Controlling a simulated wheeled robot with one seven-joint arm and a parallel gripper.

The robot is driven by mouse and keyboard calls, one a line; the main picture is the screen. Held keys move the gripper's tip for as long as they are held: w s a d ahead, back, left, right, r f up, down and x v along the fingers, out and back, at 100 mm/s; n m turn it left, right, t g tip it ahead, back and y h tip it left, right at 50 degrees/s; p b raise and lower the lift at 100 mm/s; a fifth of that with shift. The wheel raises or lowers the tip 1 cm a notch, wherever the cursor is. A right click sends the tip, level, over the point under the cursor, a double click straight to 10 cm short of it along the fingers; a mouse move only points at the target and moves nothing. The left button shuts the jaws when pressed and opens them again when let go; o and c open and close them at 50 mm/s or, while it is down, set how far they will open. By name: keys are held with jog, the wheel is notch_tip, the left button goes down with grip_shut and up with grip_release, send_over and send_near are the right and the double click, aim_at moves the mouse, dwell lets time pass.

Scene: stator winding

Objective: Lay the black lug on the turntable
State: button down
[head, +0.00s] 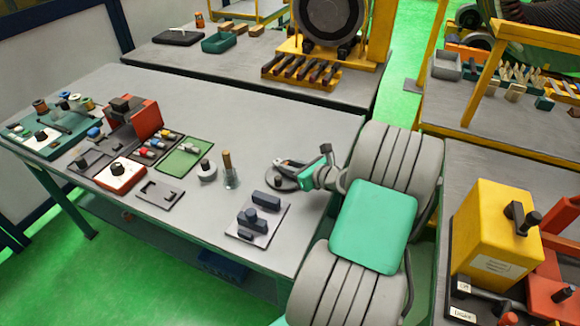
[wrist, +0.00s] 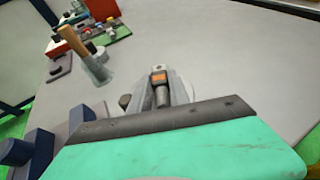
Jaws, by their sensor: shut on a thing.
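My gripper (head: 292,164) is over the turntable (head: 272,187), a round grey disc near the right end of the grey bench. In the wrist view my gripper (wrist: 159,82) is shut on a small dark piece with an orange face, which I take as the black lug (wrist: 158,77). The turntable (wrist: 181,87) shows behind and below it. I cannot tell whether the lug touches the disc. A dark round knob (wrist: 125,101) stands at the disc's left edge. The gripper hides part of the disc.
Left of the turntable stand a glass-like cup with a brown handle (head: 228,170) and a grey spool (head: 206,171). A plate with dark blue blocks (head: 258,218) lies in front. Trays and a red bin (head: 146,118) fill the left. The bench behind the turntable is clear.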

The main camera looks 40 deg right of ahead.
jog(key=shift+f, duration=0.6)
jog(key=c, duration=1.1)
grip_release()
jog(key=shift+c, duration=0.2)
jog(key=shift+s, duration=0.1)
jog(key=v, duration=0.7)
jog(key=shift+s+r+b, duration=0.1)
jog(key=shift+s+b, duration=0.2)
